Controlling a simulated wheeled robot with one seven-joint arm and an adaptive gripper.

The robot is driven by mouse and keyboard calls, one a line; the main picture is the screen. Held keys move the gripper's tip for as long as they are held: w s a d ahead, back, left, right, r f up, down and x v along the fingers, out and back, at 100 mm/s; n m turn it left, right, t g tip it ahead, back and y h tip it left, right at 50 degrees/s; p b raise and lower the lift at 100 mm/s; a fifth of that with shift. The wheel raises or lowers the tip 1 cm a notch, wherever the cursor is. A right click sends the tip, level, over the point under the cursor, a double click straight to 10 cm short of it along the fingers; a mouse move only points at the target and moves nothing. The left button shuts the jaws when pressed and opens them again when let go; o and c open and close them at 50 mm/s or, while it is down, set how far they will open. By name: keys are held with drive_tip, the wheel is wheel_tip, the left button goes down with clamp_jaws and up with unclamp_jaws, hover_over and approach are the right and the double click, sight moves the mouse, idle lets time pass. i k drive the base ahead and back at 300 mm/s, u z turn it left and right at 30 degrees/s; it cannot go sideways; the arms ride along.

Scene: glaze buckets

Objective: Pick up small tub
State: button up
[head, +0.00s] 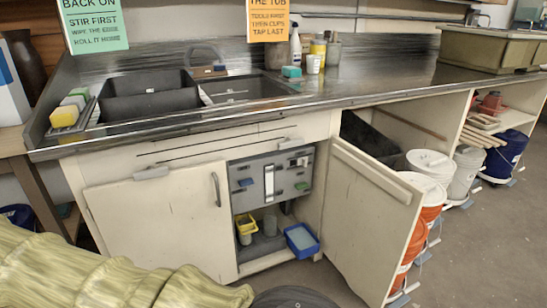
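The open cupboard under the sink holds several small containers, and I cannot tell which one is the small tub. A blue open tub (301,240) sits at the front right of the cupboard floor, tilted toward me. A yellow container (246,225) and a grey cup (270,225) stand to its left. A small white tub (313,64) stands on the counter behind the sink. My gripper is not in view.
The cupboard door (370,215) stands open to the right. A closed door (165,215) is on the left. Several buckets, including an orange one (425,215), stand under the counter (390,85). A pale green ribbed shape (90,270) fills the lower left. Floor at right is clear.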

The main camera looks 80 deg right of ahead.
sight(302, 240)
drive_tip(key=i, duration=0.55)
drive_tip(key=z, duration=2.4)
drive_tip(key=i, duration=0.5)
drive_tip(key=z, duration=0.1)
